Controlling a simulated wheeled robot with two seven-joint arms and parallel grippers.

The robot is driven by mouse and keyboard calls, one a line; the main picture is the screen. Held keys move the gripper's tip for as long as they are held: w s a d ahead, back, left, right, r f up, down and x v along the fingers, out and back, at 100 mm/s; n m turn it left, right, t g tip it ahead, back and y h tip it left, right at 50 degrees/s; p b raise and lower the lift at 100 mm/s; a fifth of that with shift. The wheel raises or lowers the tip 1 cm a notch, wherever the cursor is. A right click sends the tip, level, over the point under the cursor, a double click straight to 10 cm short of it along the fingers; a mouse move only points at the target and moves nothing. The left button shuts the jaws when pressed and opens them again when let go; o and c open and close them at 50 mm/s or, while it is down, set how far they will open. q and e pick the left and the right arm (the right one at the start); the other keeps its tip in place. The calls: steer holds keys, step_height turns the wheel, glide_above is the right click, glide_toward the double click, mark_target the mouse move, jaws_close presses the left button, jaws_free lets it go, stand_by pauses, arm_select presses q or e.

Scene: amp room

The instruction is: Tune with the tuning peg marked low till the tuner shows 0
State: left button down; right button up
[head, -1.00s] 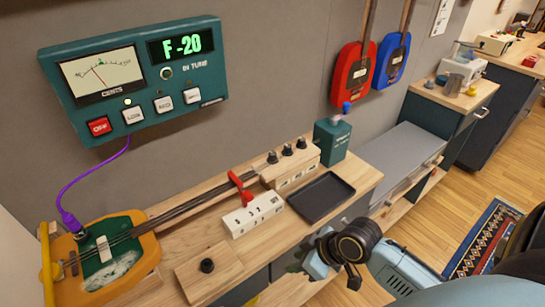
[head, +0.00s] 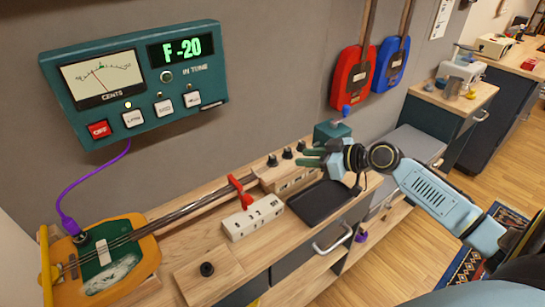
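The tuner (head: 135,78) on the wall reads F -20 in green. Its needle leans left of centre, and a lamp is lit above the low button (head: 132,119). Three dark tuning pegs stand on the wooden headstock block: left peg (head: 272,160), middle peg (head: 287,153), right peg (head: 301,146). Their labels are too small to read. My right gripper (head: 304,156) is beside the right peg, fingers apart, pointing left toward the pegs. I cannot tell whether it touches the peg; nothing shows between its fingers. My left gripper is not in view.
A stringed instrument (head: 95,268) lies on the bench, joined to the tuner by a purple cable (head: 90,178). A red clamp (head: 241,190), white numbered block (head: 253,217) and black tray (head: 320,201) lie near the neck. A teal box (head: 332,130) stands behind my gripper.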

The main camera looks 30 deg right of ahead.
mark_target(273, 157)
steer(key=x, duration=1.2)
steer(key=shift+s+f, duration=0.1)
jaws_close()
